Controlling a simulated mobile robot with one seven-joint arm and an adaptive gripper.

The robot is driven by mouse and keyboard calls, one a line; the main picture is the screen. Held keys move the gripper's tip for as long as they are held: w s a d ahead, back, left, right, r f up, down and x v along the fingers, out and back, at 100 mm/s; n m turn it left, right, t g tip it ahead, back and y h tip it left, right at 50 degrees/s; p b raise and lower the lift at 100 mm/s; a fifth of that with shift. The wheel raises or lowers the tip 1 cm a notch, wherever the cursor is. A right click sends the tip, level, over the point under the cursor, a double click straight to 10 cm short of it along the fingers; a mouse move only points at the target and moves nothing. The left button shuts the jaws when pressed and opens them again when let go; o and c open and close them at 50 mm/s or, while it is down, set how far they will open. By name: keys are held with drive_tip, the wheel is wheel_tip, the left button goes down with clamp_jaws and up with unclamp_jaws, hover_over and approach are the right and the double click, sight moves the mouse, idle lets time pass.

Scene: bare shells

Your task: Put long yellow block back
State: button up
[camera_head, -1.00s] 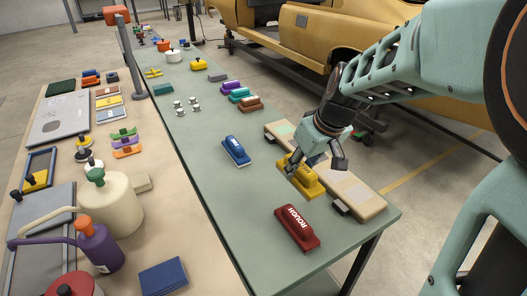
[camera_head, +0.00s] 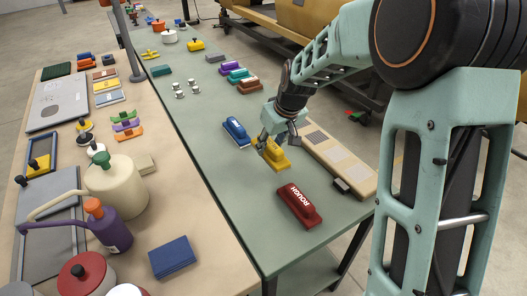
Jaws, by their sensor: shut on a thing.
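The long yellow block (camera_head: 274,157) is a sanding block like the blue block (camera_head: 236,131) and the red block marked ROUGH (camera_head: 298,205). My gripper (camera_head: 271,145) is shut on its upper part, and the fingers hide some of it. The yellow block is over the green table, between the blue and red blocks and left of the beige board (camera_head: 365,194). I cannot tell whether its underside touches the table.
The beige board with pale and grey patches lies along the table's right edge, with a dark clamp (camera_head: 341,185) near its front end. Purple, teal and brown blocks (camera_head: 240,78) lie farther back.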

sight(269, 143)
drive_tip(key=f, duration=0.1)
drive_tip(key=w+a+f, duration=0.2)
drive_tip(key=shift+w+f, duration=0.15)
drive_tip(key=shift+f, duration=0.15)
drive_tip(key=shift+w+f, duration=0.15)
drive_tip(key=shift+f, duration=1.55)
drive_tip(key=shift+f, duration=0.15)
drive_tip(key=o, duration=1)
drive_tip(key=shift+r, duration=0.5)
drive_tip(key=v, duration=1.1)
drive_tip(key=shift+s+d+r, duration=0.1)
drive_tip(key=shift+s+d, duration=0.05)
drive_tip(key=shift+s, duration=0.1)
